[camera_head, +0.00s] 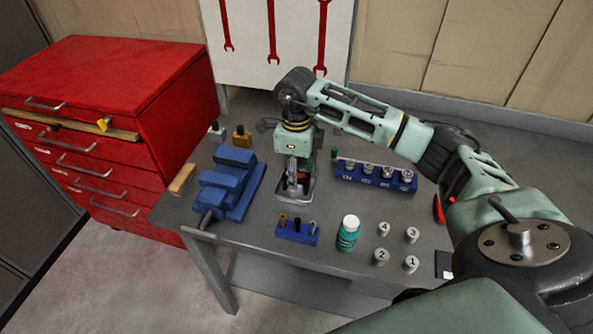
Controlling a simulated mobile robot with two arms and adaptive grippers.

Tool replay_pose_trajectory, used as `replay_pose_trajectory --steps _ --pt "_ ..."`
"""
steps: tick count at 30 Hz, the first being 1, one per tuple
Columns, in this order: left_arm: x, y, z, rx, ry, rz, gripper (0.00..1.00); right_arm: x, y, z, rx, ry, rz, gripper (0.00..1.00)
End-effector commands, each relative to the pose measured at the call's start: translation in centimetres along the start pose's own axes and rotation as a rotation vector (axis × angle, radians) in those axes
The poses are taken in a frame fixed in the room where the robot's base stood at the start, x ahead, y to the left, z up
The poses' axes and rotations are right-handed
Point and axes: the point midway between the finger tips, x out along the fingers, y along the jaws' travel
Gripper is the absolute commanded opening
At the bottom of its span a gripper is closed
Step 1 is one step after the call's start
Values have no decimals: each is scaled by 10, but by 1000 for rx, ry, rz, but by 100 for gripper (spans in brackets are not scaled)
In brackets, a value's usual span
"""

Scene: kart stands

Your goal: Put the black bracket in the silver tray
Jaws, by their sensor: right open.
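The silver tray (293,199) lies on the grey workbench, right of the blue vise. My right gripper (293,178) points down directly over the tray, with its fingertips low at or just above it. The gripper is open. A small dark shape shows beside the fingers at the tray, mostly hidden by them; I cannot tell for sure whether it is the black bracket. No other thing in view is clearly the bracket. My left gripper is not in view.
A blue vise (228,187) stands left of the tray. A blue socket rack (375,177) is behind right. A small blue holder (297,233), a teal bottle (348,233) and numbered cylinders (381,256) stand in front. A red drawer cabinet (110,120) is at left.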

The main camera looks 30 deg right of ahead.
Motion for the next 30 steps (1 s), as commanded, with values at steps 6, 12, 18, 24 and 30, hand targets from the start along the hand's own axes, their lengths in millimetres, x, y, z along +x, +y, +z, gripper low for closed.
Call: replay_pose_trajectory --steps 6,12,18,24,30 --pt "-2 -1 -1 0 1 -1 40 -2 0 0 0 0 0 45" --pt "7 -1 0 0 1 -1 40 -24 -1 1 -1 -4 -4 45" --pt "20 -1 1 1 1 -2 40 -69 -1 2 0 -6 -5 45" --pt "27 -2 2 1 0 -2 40 -105 0 1 0 -3 -2 45" --pt "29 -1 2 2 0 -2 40 -122 0 0 0 -1 0 45"
